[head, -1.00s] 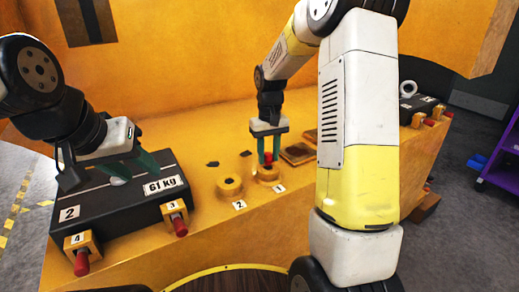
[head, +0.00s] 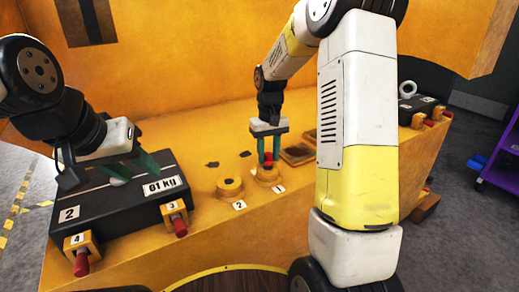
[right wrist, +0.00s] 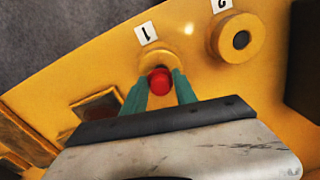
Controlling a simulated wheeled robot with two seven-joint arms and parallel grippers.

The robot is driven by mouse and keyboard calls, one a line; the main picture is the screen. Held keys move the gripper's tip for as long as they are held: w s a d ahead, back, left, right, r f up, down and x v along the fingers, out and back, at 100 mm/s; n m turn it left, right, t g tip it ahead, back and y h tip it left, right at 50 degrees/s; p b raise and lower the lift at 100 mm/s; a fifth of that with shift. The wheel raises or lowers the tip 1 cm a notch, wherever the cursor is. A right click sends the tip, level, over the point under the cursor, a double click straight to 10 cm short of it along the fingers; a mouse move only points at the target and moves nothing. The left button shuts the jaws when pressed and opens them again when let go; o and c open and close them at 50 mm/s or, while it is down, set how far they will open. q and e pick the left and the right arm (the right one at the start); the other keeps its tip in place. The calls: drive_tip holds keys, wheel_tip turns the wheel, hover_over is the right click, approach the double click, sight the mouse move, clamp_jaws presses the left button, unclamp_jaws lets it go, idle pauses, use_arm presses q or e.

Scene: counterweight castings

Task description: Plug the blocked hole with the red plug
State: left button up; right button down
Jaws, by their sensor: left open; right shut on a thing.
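My right gripper (head: 268,155) is shut on the red plug (head: 268,159), at the round yellow boss (head: 266,174) beside label 1. In the right wrist view the red plug (right wrist: 160,81) sits between the green fingers, over the boss (right wrist: 158,59). The plug hides this boss's opening, and I cannot tell how deep it sits. The boss by label 2 (head: 230,188) has a dark open hole, clear in the right wrist view (right wrist: 240,40). My left gripper (head: 110,172) is open over the black casting, its fingers apart around a pale knob.
The black casting (head: 115,204), marked 2 and with a kg label, lies at the left. Two red-ended pins (head: 179,226) in yellow brackets are at its front. Square recesses (head: 297,155) lie right of boss 1. Another casting (head: 418,103) stands far right. My right arm covers part of the ledge.

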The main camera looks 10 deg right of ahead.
drive_tip(key=shift+f, duration=0.4)
drive_tip(key=shift+f, duration=0.65)
drive_tip(key=shift+r, duration=0.1)
drive_tip(key=shift+r, duration=0.95)
